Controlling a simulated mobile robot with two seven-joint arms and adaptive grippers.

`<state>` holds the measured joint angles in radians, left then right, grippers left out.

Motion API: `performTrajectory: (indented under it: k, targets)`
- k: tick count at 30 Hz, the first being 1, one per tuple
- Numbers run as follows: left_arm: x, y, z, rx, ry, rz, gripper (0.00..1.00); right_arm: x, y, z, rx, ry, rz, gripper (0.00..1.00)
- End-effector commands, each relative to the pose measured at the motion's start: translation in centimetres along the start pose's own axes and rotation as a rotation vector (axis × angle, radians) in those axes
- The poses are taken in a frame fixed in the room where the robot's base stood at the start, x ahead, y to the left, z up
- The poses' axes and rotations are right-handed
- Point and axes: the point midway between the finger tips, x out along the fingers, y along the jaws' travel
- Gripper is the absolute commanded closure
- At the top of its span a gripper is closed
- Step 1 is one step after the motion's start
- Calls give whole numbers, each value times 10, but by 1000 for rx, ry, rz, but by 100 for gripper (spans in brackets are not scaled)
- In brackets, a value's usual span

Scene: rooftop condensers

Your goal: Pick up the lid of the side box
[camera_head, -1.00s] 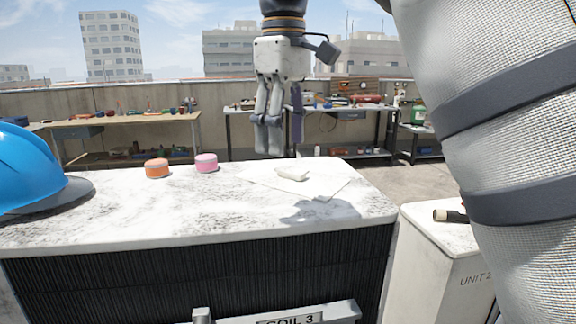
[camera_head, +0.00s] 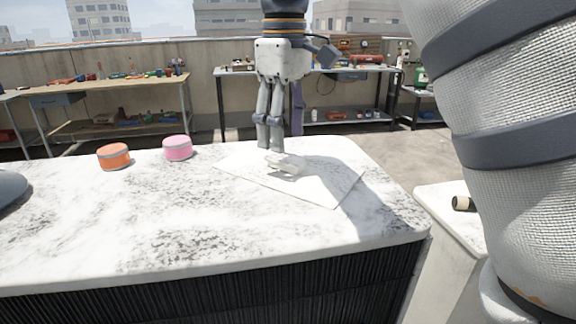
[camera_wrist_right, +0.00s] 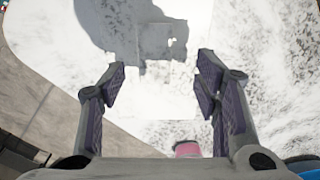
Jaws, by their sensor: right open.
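A thin white square plate (camera_head: 325,188), which looks like the lid, lies flat on the mottled white top of the unit. A small pale raised block (camera_head: 286,164), like a handle, sits on it. My right gripper (camera_head: 272,148) points down just above or behind this block; whether it touches cannot be told. In the right wrist view my right gripper (camera_wrist_right: 160,85) has its fingers wide apart with nothing between them. The plate (camera_wrist_right: 168,106) lies bright and partly shadowed beneath. My left gripper is out of view.
An orange round tin (camera_head: 114,157) and a pink round tin (camera_head: 177,148) stand left of the plate. A blue helmet's dark brim (camera_head: 10,188) shows at the left edge. A lower white box (camera_head: 452,215) with a cylinder (camera_head: 463,203) stands at right. Workbenches line the back wall.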

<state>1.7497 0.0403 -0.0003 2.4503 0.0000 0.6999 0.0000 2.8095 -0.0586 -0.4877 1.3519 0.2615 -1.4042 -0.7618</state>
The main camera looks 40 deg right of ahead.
Motion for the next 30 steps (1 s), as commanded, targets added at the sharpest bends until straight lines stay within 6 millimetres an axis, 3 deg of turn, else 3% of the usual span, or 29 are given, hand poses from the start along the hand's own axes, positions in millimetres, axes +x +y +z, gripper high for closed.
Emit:
performTrajectory:
  k: [6, 14, 21, 30]
  targets:
    - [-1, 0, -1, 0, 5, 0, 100, 39, 5, 1, 1, -4, 0, 43]
    - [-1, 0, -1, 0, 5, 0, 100, 44, 5, 1, 0, -1, 0, 43]
    - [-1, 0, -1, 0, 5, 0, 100, 43, 5, 1, 0, -1, 0, 98]
    - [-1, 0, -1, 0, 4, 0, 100, 39, 5, 0, 0, 1, 1, 100]
